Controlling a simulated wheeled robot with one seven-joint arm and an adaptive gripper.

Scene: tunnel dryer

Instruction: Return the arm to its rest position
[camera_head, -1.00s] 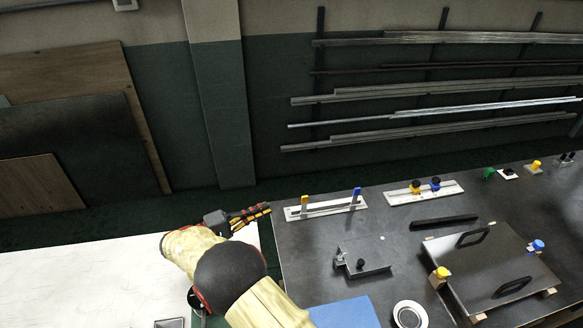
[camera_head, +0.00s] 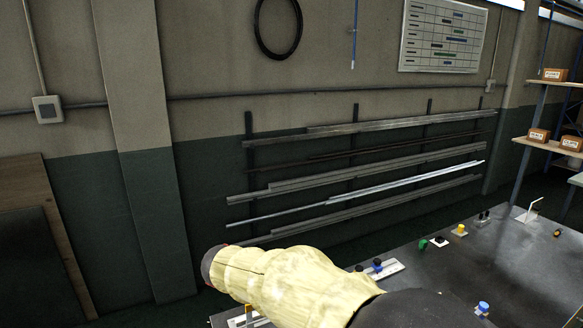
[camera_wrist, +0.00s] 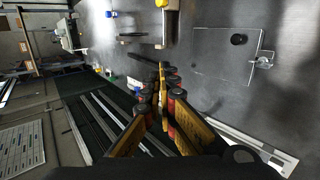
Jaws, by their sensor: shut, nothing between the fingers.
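My arm, in its pale yellow sleeve (camera_head: 290,285), crosses the lower middle of the head view, in front of the back edge of the dark workbench. In that view my gripper is hidden behind the arm. In the wrist view my gripper (camera_wrist: 163,72) shows with its black, orange and red fingers together and nothing between them. It is in the air, with the dark benchtop (camera_wrist: 205,90) behind its right side and the wall bars behind its left side.
The workbench (camera_head: 520,260) has small fixtures, including a yellow-topped one (camera_head: 460,229) and a blue-topped one (camera_head: 482,308). Metal bars (camera_head: 370,180) hang on the wall behind. A shelf (camera_head: 545,145) with boxes stands at right. A flat plate with a black knob (camera_wrist: 238,39) lies on the bench.

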